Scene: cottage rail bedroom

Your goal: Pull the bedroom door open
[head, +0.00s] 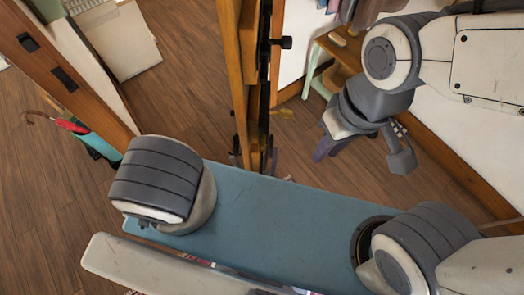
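The wooden door (249,70) is seen nearly edge-on from above, standing upright in the upper middle. Dark hardware runs along its right side, with a black knob or handle (285,42) sticking out to the right. A wooden post with dark plates, likely the door frame (48,62), stands at the left, and floor shows between it and the door. My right gripper (330,147) hangs at the end of the bent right arm, right of the door and apart from the handle. Its fingers are partly hidden by the wrist, so their opening is unclear. My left gripper is out of view.
A wooden bench or shelf (340,52) with a pale green leg stands behind the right arm, near a white wall (450,145). A holder with a red and teal item (92,138) stands at the left. Wood floor (180,90) is open left of the door.

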